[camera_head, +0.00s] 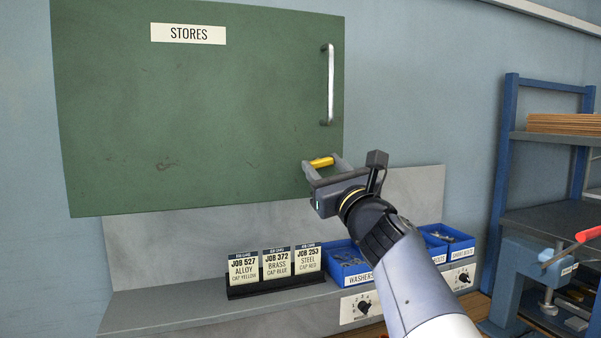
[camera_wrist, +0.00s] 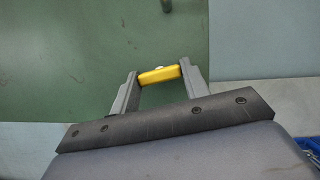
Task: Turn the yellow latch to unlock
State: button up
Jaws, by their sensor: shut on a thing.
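The yellow latch (camera_head: 321,163) is on the lower right of the green cabinet door (camera_head: 200,110) marked STORES. My gripper (camera_head: 323,165) is at the latch, with one finger at each end of it. In the wrist view the latch (camera_wrist: 159,75) spans the gap between the two fingertips of my gripper (camera_wrist: 160,76), lying nearly level with a slight tilt up to the right. The fingers are shut on it. A small pale spot shows just above the latch's middle. The vertical metal door handle (camera_head: 328,85) is above the latch.
Below the cabinet, a grey shelf (camera_head: 150,309) holds job cards (camera_head: 277,262) and blue bins (camera_head: 362,272) of small parts. A blue rack (camera_head: 506,150) and a blue vise (camera_head: 525,262) stand at the right. The wall right of the door is clear.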

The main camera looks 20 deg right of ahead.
jog(key=n+y+b, duration=0.1)
jog(key=n, duration=0.2)
jog(key=n+g+y+b, duration=0.1)
jog(key=n+y, duration=0.1)
jog(key=n, duration=0.1)
jog(key=shift+d, duration=0.2)
jog(key=n+y, duration=0.1)
jog(key=n, duration=0.1)
jog(key=n+g, duration=0.1)
jog(key=n, duration=0.2)
jog(key=shift+r+g+y+b, duration=0.1)
jog(key=shift+g+y+b, duration=0.2)
jog(key=shift+y+b, duration=0.1)
jog(key=n+g, duration=0.1)
jog(key=n, duration=0.4)
jog(key=shift+d+r+g, duration=0.1)
jog(key=shift+r+g, duration=0.05)
jog(key=shift+g, duration=0.25)
jog(key=shift+n+g, duration=0.7)
jog(key=shift+n, duration=0.8)
jog(key=o, duration=1)
jog(key=b+v, duration=0.2)
jog(key=v, duration=0.8)
jog(key=shift+s+d, duration=0.2)
jog(key=shift+s, duration=0.15)
